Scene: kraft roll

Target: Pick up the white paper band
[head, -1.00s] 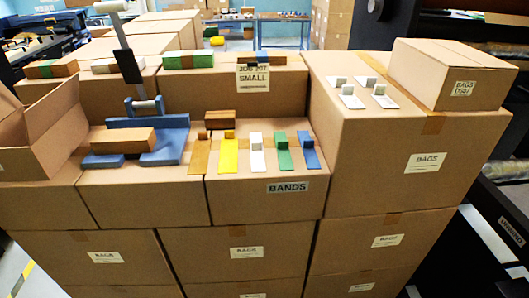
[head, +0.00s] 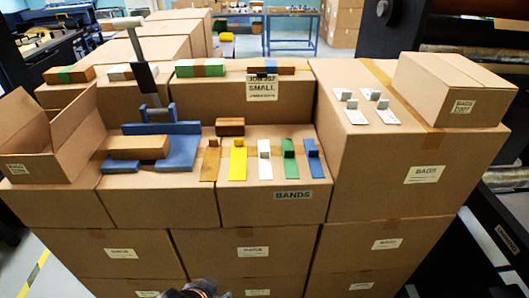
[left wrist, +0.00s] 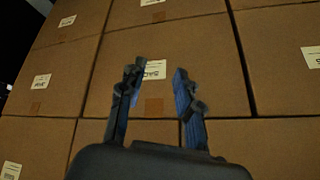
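The white paper band (head: 265,163) lies on the top of the box labelled BANDS, between the yellow band (head: 238,161) and the green band (head: 289,162). It has a flat strip with a small upright block at its back. My left gripper (left wrist: 155,75) shows in the left wrist view with its two fingers apart and nothing between them, in front of the stacked boxes' faces. In the head view only a dark piece of an arm shows at the bottom edge. My right gripper is not in view.
A brown band (head: 210,161) and a blue band (head: 313,160) lie in the same row, with a brown block (head: 230,127) behind. A blue fixture (head: 183,153) stands left. The taller BAGS box (head: 395,160) rises on the right, and an open carton (head: 45,135) is at far left.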

